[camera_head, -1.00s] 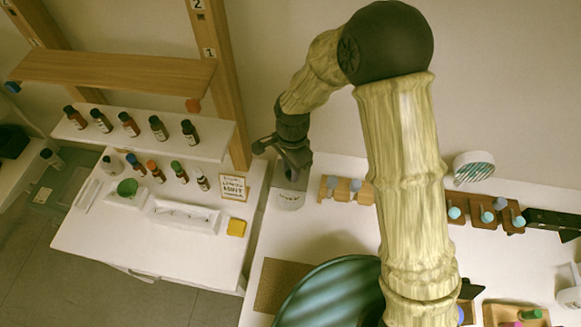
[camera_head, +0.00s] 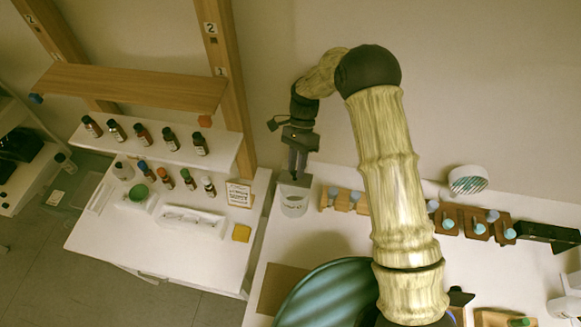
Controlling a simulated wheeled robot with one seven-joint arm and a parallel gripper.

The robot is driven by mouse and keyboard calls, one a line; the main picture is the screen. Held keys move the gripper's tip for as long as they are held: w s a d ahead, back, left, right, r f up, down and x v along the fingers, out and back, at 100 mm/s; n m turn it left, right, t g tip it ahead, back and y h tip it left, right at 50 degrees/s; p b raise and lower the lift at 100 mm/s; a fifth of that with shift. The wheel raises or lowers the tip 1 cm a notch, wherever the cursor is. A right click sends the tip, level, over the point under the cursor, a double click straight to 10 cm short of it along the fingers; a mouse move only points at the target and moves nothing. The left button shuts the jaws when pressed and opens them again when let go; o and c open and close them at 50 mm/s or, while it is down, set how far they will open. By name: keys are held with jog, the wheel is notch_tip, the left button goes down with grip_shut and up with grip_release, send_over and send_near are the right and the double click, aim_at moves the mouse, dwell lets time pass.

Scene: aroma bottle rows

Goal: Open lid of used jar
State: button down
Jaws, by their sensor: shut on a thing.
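The used jar (camera_head: 293,206) is a pale, translucent cup with a dark mark on its front. It stands upright at the back left corner of the right-hand table. My gripper (camera_head: 294,177) points down right above it, with its fingers shut on a dark grey piece at the jar's mouth, which looks like the lid (camera_head: 296,183). The lid is small and partly hidden by the fingers. I cannot tell whether a gap lies between lid and jar rim.
A wooden rack with pegs (camera_head: 345,200) stands just right of the jar. A big teal round thing (camera_head: 325,295) fills the front of the table. A left table (camera_head: 150,245) holds bottles, trays and a sign (camera_head: 239,194); a bottle shelf (camera_head: 160,148) is above.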

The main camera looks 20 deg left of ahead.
jog(key=shift+w, duration=0.1)
dwell(0.3)
jog(key=c, duration=1.1)
grip_release()
jog(key=shift+c, duration=0.2)
jog(key=shift+r, duration=0.15)
notch_tip(320, 180, up, 10)
jog(key=b, duration=0.4)
